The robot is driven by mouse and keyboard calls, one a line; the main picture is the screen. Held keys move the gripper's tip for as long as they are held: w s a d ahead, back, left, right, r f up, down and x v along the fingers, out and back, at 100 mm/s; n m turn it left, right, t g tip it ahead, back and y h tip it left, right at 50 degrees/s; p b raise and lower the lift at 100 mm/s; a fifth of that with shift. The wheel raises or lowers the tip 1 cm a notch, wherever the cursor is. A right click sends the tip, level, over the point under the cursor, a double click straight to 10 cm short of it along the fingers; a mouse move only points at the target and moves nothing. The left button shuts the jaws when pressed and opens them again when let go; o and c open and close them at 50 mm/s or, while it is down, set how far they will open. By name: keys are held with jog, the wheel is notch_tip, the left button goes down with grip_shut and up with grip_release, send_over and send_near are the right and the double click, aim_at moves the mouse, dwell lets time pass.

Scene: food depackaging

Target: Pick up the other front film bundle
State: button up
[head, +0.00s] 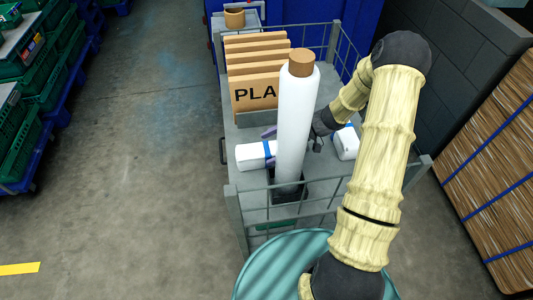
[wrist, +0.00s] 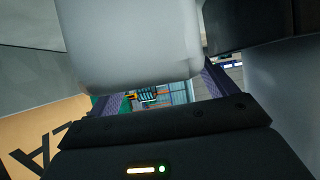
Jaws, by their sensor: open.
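A white film bundle with a blue band (head: 249,157) lies on the cart to the left of the tall white roll in the head view. My gripper (head: 269,160) reaches in from the right behind that roll, its purple fingers showing at the far and near sides of this bundle. The roll hides most of the gripper. In the wrist view, a white block (wrist: 130,45), apparently this bundle, fills the space before the open fingers; contact cannot be told. A second white bundle with a blue band (head: 346,143) lies to the right, partly behind my arm.
The tall white roll (head: 296,125) with a brown core stands upright in a dark holder close to my gripper. Cardboard sheets marked "PLA" (head: 257,92) stand behind. Grey cart rails (head: 310,183) bound the front. A teal round top (head: 262,268) is nearer me.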

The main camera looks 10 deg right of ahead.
aim_at(267, 148)
jog(key=shift+x, duration=1.05)
jog(key=c, duration=1.1)
jog(key=shift+w+r, duration=0.1)
jog(key=shift+c, duration=0.2)
notch_tip(267, 148, up, 18)
jog(key=shift+p, duration=0.3)
